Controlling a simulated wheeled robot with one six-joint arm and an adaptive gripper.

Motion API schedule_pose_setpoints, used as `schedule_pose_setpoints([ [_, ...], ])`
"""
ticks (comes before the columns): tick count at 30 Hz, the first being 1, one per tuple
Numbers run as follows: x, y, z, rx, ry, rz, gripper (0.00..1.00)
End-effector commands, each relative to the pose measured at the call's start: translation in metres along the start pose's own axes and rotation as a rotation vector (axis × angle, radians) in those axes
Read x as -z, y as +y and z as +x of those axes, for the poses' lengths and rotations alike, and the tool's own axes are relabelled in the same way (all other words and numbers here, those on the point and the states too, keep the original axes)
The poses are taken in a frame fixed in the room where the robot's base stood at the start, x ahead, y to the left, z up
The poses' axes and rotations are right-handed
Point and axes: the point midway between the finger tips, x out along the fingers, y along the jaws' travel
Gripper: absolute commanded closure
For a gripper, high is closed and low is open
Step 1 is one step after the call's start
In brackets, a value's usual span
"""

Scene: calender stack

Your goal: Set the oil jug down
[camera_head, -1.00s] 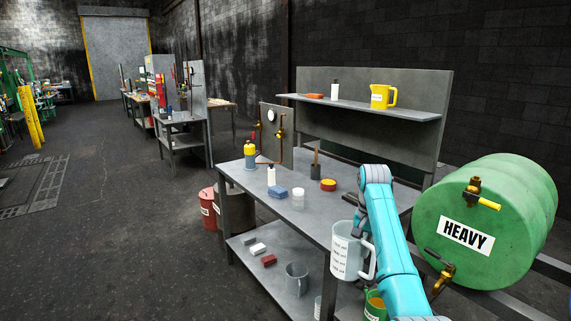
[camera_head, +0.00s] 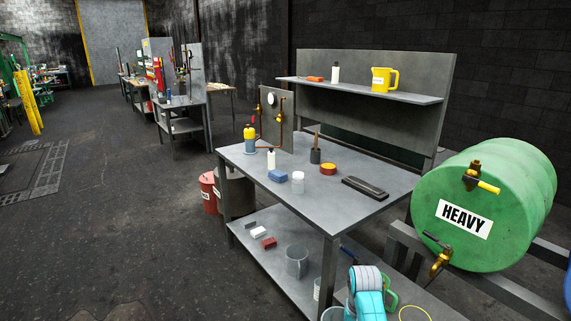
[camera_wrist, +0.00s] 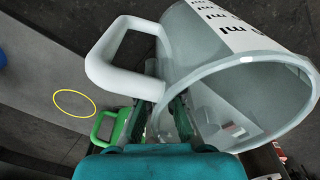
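The oil jug (camera_wrist: 240,75) is a clear, greyish measuring jug with a white marked label and a thick white handle. It fills the right of the wrist view, its open mouth facing the camera. My gripper (camera_wrist: 163,115) has its fingers at the jug's wall by the handle and appears shut on it; the exact contact is partly hidden. In the head view only a bit of a pale rim (camera_head: 333,314), likely the jug's, shows at the bottom edge beside my arm. A thin yellow ring (camera_wrist: 74,92) lies flat on the grey lower shelf (camera_wrist: 40,70), apart from the jug.
A green jug (camera_wrist: 118,126) stands near the ring; its handle shows in the head view (camera_head: 391,291). A metal mug (camera_head: 297,261) and several blocks (camera_head: 262,243) occupy the lower shelf's left. The bench top (camera_head: 330,205) is above; the green HEAVY drum (camera_head: 475,210) is right.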

Motion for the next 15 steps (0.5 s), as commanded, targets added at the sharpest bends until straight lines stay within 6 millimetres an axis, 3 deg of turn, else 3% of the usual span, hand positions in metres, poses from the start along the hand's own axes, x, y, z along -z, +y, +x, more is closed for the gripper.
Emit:
schedule_pose_setpoints([
  [6,-0.058,0.006,0.05,0.0,-0.003,-0.085,1.0],
  [15,-0.126,0.015,0.091,0.0,-0.001,-0.182,1.0],
])
